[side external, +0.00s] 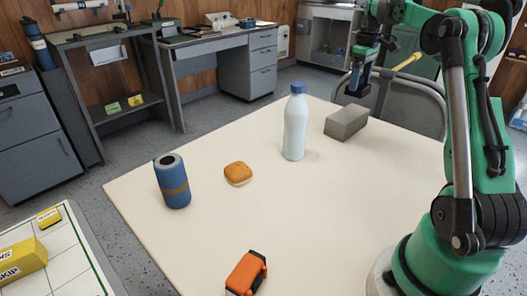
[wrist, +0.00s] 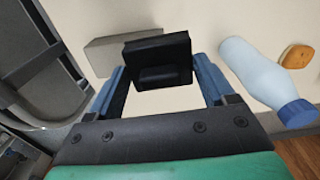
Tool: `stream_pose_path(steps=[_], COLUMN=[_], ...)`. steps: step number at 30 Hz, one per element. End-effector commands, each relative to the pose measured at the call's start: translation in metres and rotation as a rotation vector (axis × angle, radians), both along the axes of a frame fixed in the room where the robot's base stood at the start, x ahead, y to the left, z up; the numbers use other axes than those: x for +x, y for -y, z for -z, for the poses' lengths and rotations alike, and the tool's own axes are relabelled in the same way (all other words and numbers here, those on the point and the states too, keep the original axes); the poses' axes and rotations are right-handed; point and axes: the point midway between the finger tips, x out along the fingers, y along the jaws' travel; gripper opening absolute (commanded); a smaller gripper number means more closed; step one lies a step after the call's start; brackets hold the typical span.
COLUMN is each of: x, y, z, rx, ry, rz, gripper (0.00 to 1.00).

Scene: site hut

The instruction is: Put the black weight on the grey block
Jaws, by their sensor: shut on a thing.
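The black weight (wrist: 158,48) is between the two blue fingers of my gripper (wrist: 160,72) in the wrist view. My gripper is shut on it. In the side view the weight (side external: 356,88) hangs under my gripper (side external: 358,76), above the table and over or near the far end of the grey block. The grey block (side external: 346,122) lies flat on the table towards its far right edge, with nothing on it. The wrist view shows the block (wrist: 108,54) to the left of and partly behind the weight. The exact gap between them is hard to tell.
A white bottle with a blue cap (side external: 295,128) stands upright just left of the block. A bun (side external: 238,173), a blue can (side external: 172,182) and an orange-black object (side external: 246,274) are farther off on the cream table (side external: 300,215). A chair (side external: 415,98) stands behind the table.

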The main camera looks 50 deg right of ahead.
Motion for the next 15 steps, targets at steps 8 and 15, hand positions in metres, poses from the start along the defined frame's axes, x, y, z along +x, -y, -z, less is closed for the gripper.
stream_pose_path(steps=[8, 15], x=[0.010, 0.010], y=[0.012, 0.012], z=[0.027, 0.057], rx=[0.000, 0.000], ry=[0.001, 0.001], rz=[-0.002, -0.002], gripper=[0.00, 0.00])
